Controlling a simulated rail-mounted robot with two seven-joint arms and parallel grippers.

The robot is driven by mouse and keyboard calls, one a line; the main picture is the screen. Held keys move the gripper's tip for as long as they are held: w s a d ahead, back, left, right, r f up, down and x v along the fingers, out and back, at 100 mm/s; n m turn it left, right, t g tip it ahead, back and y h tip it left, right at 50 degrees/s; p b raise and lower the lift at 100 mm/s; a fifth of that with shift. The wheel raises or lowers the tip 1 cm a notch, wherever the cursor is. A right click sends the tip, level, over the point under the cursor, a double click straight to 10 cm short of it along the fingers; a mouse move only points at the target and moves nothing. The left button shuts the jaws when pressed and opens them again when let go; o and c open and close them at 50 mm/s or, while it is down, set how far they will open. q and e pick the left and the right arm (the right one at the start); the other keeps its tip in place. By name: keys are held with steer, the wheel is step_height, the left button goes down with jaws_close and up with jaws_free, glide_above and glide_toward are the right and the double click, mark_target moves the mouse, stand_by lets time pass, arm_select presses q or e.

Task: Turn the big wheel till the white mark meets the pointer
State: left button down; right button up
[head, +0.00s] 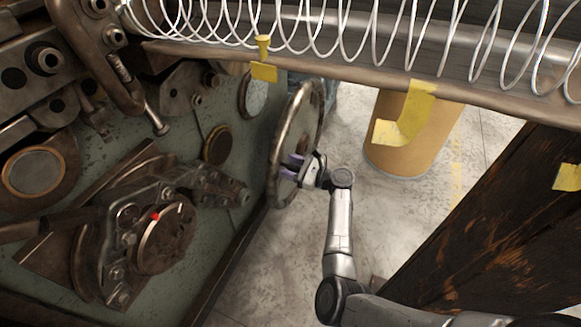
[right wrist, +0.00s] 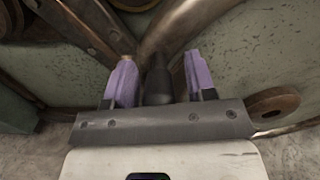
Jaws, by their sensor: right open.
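The big wheel (head: 276,160) stands nearly edge-on at the right side of the green machine in the head view. My right gripper (head: 290,166) is at its near side, with its purple fingers toward the wheel. In the right wrist view the open fingers (right wrist: 160,78) stand on either side of a dark cylindrical handle (right wrist: 158,82), with small gaps visible. Brown metal of the wheel (right wrist: 180,28) shows behind. A disc (head: 166,240) on the machine carries a red spot and a short pale mark; I cannot tell whether these are the task's mark and pointer. My left gripper is out of view.
A long coiled spring (head: 350,35) lies in a metal trough (head: 330,75) across the top. A tan drum (head: 405,160) stands on the floor behind the wheel. A dark wooden beam (head: 480,220) is at right. Concrete floor (head: 270,270) is clear below the wheel.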

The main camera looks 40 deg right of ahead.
jaws_close()
stand_by(0.3)
steer(key=shift+a, duration=0.15)
